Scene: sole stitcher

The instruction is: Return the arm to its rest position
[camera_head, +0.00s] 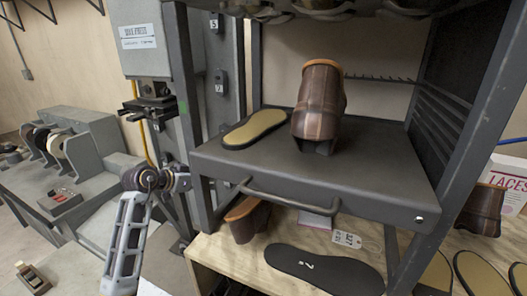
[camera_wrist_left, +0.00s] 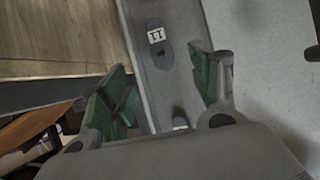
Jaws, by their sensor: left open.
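My left arm (camera_head: 127,240) rises from the lower left in the head view, a pale link with a dark joint at its upper end, beside the left post of the shelf rack. Its fingers are hard to make out there. In the left wrist view my left gripper (camera_wrist_left: 161,80) is open, its two green-padded fingers well apart with nothing between them. Behind the fingers is a grey surface with a small label (camera_wrist_left: 156,35). My right gripper is not in view.
A brown boot (camera_head: 320,103) and a tan sole (camera_head: 254,129) sit on the dark handled shelf (camera_head: 390,165). Below, a black sole (camera_head: 325,270) and another boot (camera_head: 247,219) lie on a wooden top. A grey machine (camera_head: 90,140) stands left. The rack post is close to my arm.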

